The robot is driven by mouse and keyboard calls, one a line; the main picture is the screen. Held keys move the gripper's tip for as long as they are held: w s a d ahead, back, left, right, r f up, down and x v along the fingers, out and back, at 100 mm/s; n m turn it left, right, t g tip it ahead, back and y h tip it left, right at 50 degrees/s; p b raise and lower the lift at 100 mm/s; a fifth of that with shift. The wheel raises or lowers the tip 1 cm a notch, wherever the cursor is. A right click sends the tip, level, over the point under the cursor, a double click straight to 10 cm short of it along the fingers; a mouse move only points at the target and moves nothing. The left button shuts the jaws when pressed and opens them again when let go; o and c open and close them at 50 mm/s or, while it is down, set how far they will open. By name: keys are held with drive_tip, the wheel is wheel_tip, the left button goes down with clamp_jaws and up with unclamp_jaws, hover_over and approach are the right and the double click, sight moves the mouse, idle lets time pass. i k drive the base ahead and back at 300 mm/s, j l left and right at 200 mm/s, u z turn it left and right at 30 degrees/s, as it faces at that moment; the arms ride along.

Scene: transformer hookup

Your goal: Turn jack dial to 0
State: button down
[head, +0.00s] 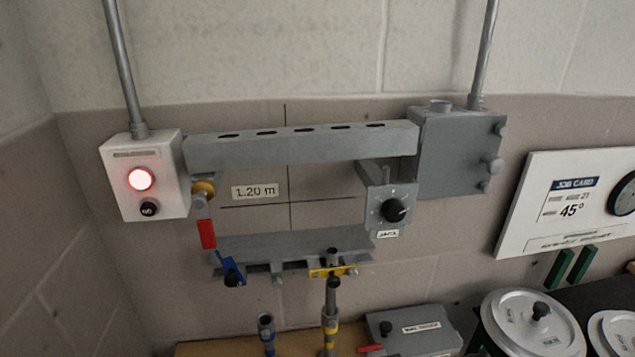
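The jack dial (395,210) is a round black knob on a small grey box (376,198), right of centre in the head view. Small tick marks ring it, and a "JACK" label (388,234) sits just below. A light mark on the knob seems to point to the upper right, but the number it points at is too small to read. The box hangs under the right end of a grey slotted rail (300,144). My gripper is not in view.
A white box (146,177) with a lit red lamp (141,179) is at left. A grey box (457,150) and a job card board (570,203) reading 45° are at right. Blue and yellow clamps, upright connectors (331,310) and white-lidded pots (532,325) stand below.

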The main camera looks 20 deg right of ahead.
sight(393, 210)
drive_tip(key=k+j+u, duration=0.25)
drive_tip(key=j+u, duration=0.25)
drive_tip(key=k+j+u, duration=0.25)
drive_tip(key=j, duration=0.15)
drive_tip(key=i, duration=0.1)
